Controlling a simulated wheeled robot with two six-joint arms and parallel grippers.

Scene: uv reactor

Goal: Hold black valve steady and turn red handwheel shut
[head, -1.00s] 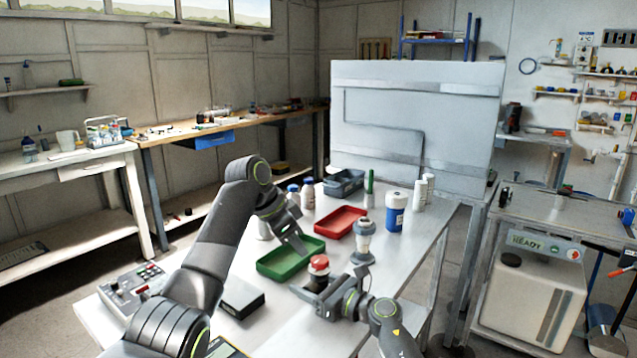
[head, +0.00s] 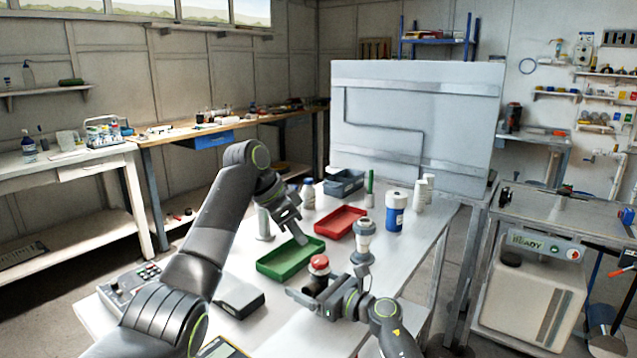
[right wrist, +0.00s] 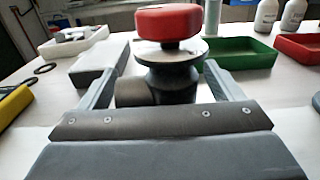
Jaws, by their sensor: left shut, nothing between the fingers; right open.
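The black valve (right wrist: 172,82) stands upright on the white table, with a red handwheel (right wrist: 168,22) on top. In the head view the red handwheel (head: 319,263) shows above my right gripper (head: 308,292), which hides much of the valve body. My right gripper (right wrist: 162,85) is open, one finger on each side of the valve body. I cannot tell whether either finger touches it. My left gripper (head: 300,238) is shut and empty above the green tray (head: 275,268), behind and to the left of the handwheel.
A red tray (head: 341,221), a grey bin (head: 343,186) and a blue-and-white container (head: 396,213) stand farther back. A white and clear bottle (head: 363,240) is close behind the valve. A dark-sided box (head: 242,300) and a control box (head: 128,290) lie to the left.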

